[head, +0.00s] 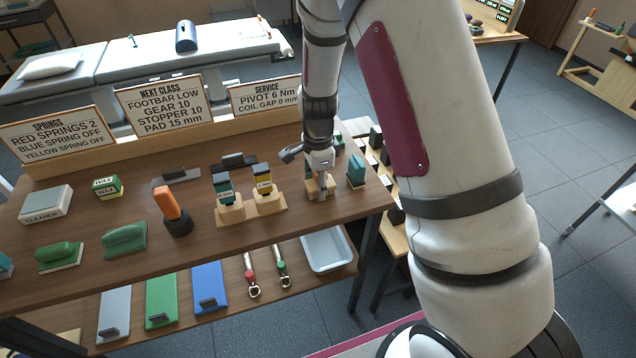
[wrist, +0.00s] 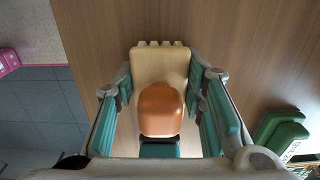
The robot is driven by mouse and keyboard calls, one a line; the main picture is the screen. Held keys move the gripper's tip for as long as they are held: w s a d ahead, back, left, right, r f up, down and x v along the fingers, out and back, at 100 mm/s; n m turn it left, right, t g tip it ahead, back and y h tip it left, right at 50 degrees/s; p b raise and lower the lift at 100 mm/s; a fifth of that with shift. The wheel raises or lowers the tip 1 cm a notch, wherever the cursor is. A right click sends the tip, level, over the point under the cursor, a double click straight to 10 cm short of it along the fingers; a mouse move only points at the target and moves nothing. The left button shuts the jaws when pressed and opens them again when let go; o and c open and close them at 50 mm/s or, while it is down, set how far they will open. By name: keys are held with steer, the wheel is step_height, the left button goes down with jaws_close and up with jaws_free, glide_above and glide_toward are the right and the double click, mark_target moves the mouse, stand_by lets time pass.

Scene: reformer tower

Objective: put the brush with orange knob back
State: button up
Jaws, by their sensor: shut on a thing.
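In the wrist view, a rounded orange knob (wrist: 161,108) sits between my gripper's teal-padded fingers. A cream block (wrist: 160,62) with a notched far edge lies beyond it, and a teal part shows below. I take these as the brush with the orange knob. My gripper (wrist: 163,85) is shut on it, with fingertips at both sides of the block. In the head view, my gripper (head: 320,186) points down over the right part of the table, and the brush is mostly hidden there. I cannot tell whether it touches the table.
Left of my gripper stand wooden holders (head: 236,212) with teal and yellow blocks, and an orange-handled tool in a dark round base (head: 176,220). A teal block (head: 356,170) stands close on the right. Three signs (head: 165,105) line the back. Bare wood (head: 295,232) shows in front.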

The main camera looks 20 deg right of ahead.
steer(key=o, duration=1.1)
steer(key=shift+f, duration=0.1)
step_height(320, 180, up, 12)
steer(key=shift+r, duration=0.15)
steer(key=s+r+n+t+y, duration=0.1)
steer(key=s+r+n+t, duration=0.1)
steer(key=s+r+n, duration=0.95)
steer(key=s+r+n+t, duration=0.1)
steer(key=s+r+n, duration=0.2)
steer(key=s, duration=0.4)
steer(key=s+r+n+t+h, duration=0.1)
steer(key=s+r+n, duration=0.2)
steer(key=s, duration=0.4)
steer(key=shift+d+r+t, duration=0.35)
steer(key=shift+r+t, duration=0.05)
steer(key=shift+r, duration=0.15)
